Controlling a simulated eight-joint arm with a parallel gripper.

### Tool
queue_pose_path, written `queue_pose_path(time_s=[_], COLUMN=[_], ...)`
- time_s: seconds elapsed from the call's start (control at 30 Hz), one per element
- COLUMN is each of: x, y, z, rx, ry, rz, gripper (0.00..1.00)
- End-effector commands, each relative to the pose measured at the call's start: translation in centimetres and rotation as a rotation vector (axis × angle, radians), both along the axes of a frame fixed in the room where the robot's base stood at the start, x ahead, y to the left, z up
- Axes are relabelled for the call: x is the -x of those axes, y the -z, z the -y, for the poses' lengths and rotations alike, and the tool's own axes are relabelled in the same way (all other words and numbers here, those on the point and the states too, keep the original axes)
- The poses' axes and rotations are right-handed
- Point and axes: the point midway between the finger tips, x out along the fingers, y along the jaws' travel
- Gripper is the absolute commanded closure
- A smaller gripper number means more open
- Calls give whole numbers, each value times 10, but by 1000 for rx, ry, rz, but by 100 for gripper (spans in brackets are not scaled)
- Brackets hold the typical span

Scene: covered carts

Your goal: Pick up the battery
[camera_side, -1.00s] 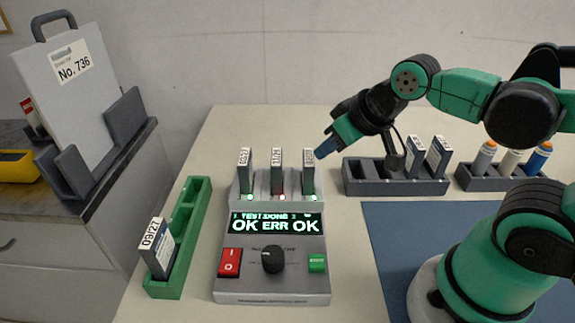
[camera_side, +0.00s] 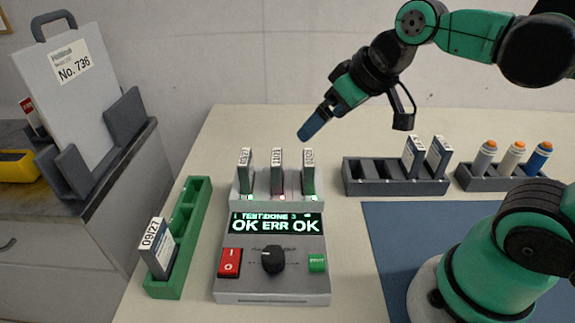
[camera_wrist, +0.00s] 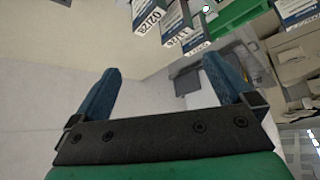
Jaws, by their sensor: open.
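Three upright batteries stand in the slots of the grey tester (camera_side: 271,284): left battery (camera_side: 246,172), middle battery (camera_side: 278,173) and right battery (camera_side: 308,173). The tester's screen reads OK, ERR, OK from left to right. Another battery (camera_side: 160,250), labelled 09/27, leans in the green tray (camera_side: 188,225). Two more batteries (camera_side: 414,157) (camera_side: 437,158) stand in a dark rack (camera_side: 372,183). My gripper (camera_side: 311,127) hangs in the air above and behind the right tester battery. Its blue fingers are apart and empty in the wrist view (camera_wrist: 160,68), where several batteries show along the top edge.
A blue mat (camera_side: 390,235) lies in front of the racks. A cabinet at the left bears a clipboard (camera_side: 72,85) marked No. 736 and a yellow box (camera_side: 17,166).

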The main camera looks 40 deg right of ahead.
Motion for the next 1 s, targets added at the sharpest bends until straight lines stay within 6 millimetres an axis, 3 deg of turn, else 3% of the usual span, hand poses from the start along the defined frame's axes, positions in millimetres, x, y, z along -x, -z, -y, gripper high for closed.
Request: queue_pose_path(time_s=[0.27, 0.53, 0.6, 0.8, 1.0], x=[-25, -62, -59, -59, -59], y=[3, -1, 22, 64, 82], z=[-8, -10, -13, -13, -14], rx=[-42, -80, -77, -76, -76], ry=[-301, -709, -705, -704, -704], rz=[-11, 190, 181, 179, 179], gripper=[0, 0, 0, 0, 0])
